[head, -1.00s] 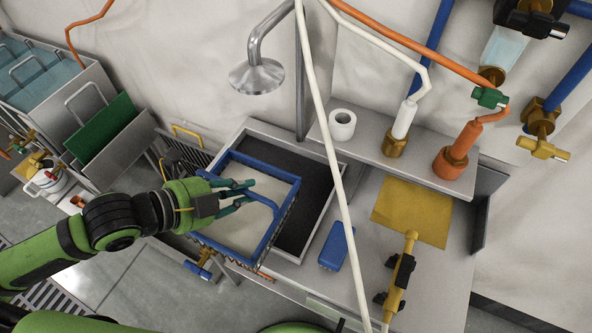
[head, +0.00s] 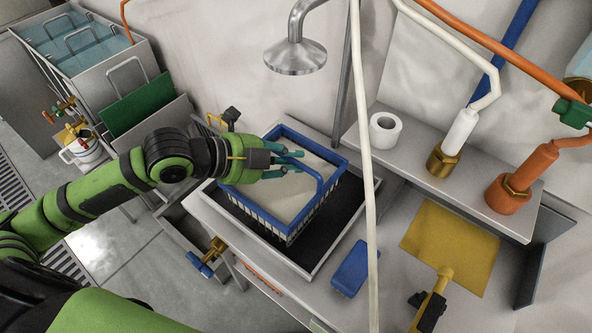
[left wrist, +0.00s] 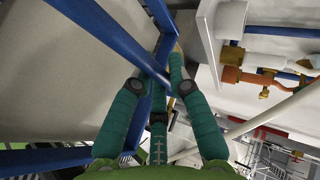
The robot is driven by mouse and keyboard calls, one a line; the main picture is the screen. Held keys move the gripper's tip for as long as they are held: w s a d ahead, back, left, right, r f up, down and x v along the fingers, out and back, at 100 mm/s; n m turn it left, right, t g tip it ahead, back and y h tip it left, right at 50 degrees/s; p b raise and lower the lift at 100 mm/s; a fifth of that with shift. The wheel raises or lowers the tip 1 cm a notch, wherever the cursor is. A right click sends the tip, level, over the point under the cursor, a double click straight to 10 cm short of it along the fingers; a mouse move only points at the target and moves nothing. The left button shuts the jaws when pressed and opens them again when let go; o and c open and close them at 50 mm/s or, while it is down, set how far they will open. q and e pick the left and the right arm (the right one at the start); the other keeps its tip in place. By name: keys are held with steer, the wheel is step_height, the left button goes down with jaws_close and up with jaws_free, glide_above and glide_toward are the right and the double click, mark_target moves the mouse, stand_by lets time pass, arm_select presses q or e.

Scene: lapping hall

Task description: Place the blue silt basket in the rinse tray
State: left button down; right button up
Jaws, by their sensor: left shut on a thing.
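The blue silt basket (head: 267,214) has open wire sides and a pale inside. It is over the left and back part of the rinse tray (head: 337,222), which has a grey rim and dark floor. I cannot tell whether the basket's underside touches the tray floor. In the left wrist view, the teal fingers (left wrist: 157,85) close around the blue handle (left wrist: 112,35). My right gripper is not in view.
A blue block (head: 351,268) lies right of the tray, near a yellow sheet (head: 450,246). A pale hose (head: 367,170) hangs in front of the tray's right side. A shower head (head: 295,58) hangs behind. A white roll (head: 384,131) stands on the shelf.

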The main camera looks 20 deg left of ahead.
arm_select(q)
glide_above(296, 177)
steer(key=shift+s+f+p, duration=0.3)
steer(key=shift+f+p, duration=0.05)
steer(key=shift+f, duration=0.6)
steer(key=shift+w+f, duration=0.35)
steer(key=shift+f, duration=0.05)
step_height(296, 177, down, 3)
steer(key=shift+f+p, duration=0.1)
steer(key=shift+p, duration=0.4)
steer(key=shift+f, duration=0.35)
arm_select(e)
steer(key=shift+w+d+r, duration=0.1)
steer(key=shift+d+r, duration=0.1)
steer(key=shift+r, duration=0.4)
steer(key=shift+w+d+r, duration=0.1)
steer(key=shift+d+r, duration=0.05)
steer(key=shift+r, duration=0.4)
arm_select(q)
steer(key=shift+f, duration=0.15)
steer(key=c, duration=1.2)
jaws_free()
steer(key=shift+s, duration=0.1)
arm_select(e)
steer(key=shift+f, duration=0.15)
